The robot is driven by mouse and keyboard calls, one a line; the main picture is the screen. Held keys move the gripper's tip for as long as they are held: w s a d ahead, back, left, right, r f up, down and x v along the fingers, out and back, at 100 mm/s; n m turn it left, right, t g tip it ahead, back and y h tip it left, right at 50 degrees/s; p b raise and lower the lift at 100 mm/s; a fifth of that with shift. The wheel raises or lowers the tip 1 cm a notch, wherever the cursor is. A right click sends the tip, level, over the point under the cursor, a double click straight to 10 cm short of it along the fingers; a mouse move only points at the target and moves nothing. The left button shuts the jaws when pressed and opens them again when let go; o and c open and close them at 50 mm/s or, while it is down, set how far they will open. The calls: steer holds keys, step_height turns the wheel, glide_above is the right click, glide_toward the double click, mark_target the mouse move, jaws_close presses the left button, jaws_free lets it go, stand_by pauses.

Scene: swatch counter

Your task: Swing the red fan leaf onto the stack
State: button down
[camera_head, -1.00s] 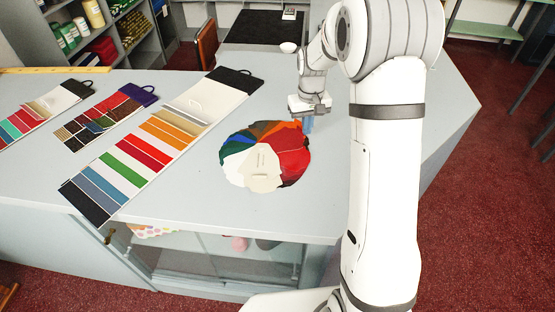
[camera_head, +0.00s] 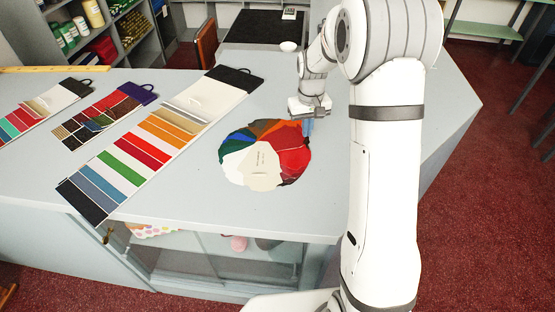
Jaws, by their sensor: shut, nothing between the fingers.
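The swatch fan (camera_head: 262,168) lies spread on the grey counter, with cream leaves at its front and blue, green, brown and orange leaves around its back edge. The red fan leaf (camera_head: 291,155) is at the right side of the fan. The fingers are small in view and partly cut off by the gripper body. They are shut with nothing held. I cannot tell whether they touch the leaf.
Several swatch cards (camera_head: 150,140) lie on the counter (camera_head: 200,215) left of the fan. The counter in front of the fan is clear. My arm covers the right side.

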steer(key=shift+f, duration=0.45)
steer(key=shift+w+a+n, duration=0.15)
steer(key=shift+w+n, duration=0.55)
steer(key=shift+w, duration=0.1)
steer(key=shift+w+a+n, duration=0.25)
steer(key=shift+w+n, duration=0.45)
steer(key=shift+w, duration=0.05)
steer(key=shift+w+a+p, duration=0.15)
steer(key=shift+w+p, duration=0.15)
steer(key=shift+s+r, duration=0.25)
steer(key=shift+r, duration=0.35)
